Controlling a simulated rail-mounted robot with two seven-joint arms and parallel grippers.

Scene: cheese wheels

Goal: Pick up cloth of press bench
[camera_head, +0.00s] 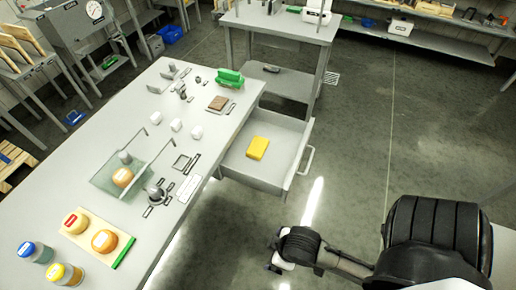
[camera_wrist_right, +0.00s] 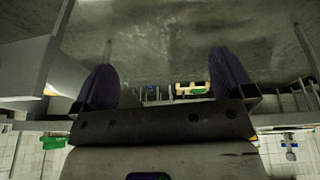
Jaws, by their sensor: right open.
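A yellow folded cloth (camera_head: 257,148) lies flat in the open grey drawer (camera_head: 290,127) of the long bench (camera_head: 105,145). My right gripper (camera_head: 280,258) is low over the floor, in front of and apart from the drawer. In the right wrist view its two dark fingers stand wide apart with nothing between them (camera_wrist_right: 162,72). A small yellow patch shows at the left edge of that view; I cannot tell whether it is the cloth. My left gripper is out of view.
On the bench stand a glass press tray (camera_head: 110,178) with an orange cheese wheel, a wooden board (camera_head: 110,225) with cheeses, jars, and a green object (camera_head: 230,78). The drawer's handle (camera_head: 307,158) sticks out right. The floor right of it is clear.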

